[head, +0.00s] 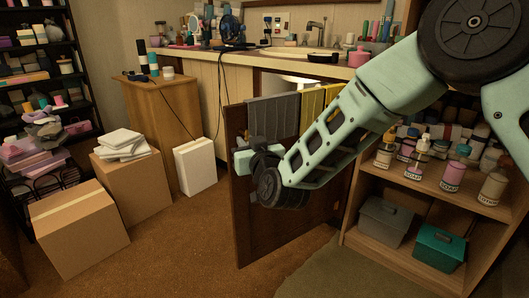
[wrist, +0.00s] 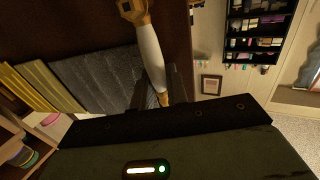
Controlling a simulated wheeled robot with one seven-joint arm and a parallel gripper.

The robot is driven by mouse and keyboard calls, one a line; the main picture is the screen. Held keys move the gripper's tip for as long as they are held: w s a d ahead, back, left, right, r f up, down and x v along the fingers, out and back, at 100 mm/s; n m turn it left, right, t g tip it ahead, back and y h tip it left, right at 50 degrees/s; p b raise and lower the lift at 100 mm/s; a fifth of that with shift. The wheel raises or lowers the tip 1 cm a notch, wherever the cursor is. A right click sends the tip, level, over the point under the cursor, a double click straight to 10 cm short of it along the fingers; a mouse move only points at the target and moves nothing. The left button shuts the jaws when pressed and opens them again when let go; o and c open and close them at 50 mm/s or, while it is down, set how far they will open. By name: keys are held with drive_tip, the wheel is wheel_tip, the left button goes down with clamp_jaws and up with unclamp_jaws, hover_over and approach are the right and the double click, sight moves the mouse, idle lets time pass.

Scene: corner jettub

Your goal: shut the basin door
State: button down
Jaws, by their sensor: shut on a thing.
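The basin door (head: 262,232) is a dark brown panel standing open, swung out from the basin cabinet under the counter. A grey towel (head: 272,118) and a yellow towel (head: 314,106) hang over it. In the wrist view, the door (wrist: 85,22) carries a white bar handle (wrist: 150,55) with brass-coloured ends. My gripper (head: 243,155) is at the door's free edge, and its fingers in the wrist view (wrist: 154,97) are shut on the handle near one end. My arm hides part of the door and the hinge side.
An open shelf (head: 420,172) with soap bottles and lidded boxes stands right of the door. Cardboard boxes (head: 80,228) and a white box (head: 195,166) stand to the left. The counter (head: 240,56) with the basin is behind. Brown floor (head: 185,235) is clear in front.

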drive_tip(key=w+a+m+t+h+p, duration=0.1)
drive_tip(key=w+a+m+h+p, duration=0.1)
drive_tip(key=w+a, duration=0.4)
drive_tip(key=w+m+h, duration=0.1)
drive_tip(key=w+h, duration=0.1)
drive_tip(key=w, duration=0.2)
drive_tip(key=shift+w+a+t+h+p, duration=0.15)
drive_tip(key=shift+t+h+p, duration=0.15)
drive_tip(key=shift+p, duration=0.1)
drive_tip(key=c, duration=1.7)
unclamp_jaws()
drive_tip(key=shift+c, duration=0.2)
drive_tip(key=shift+s+a, duration=0.1)
drive_tip(key=shift+s, duration=0.1)
drive_tip(key=s+d+p, duration=0.3)
drive_tip(key=s+p, duration=0.1)
drive_tip(key=s, duration=1.3)
drive_tip(key=shift+d, duration=0.15)
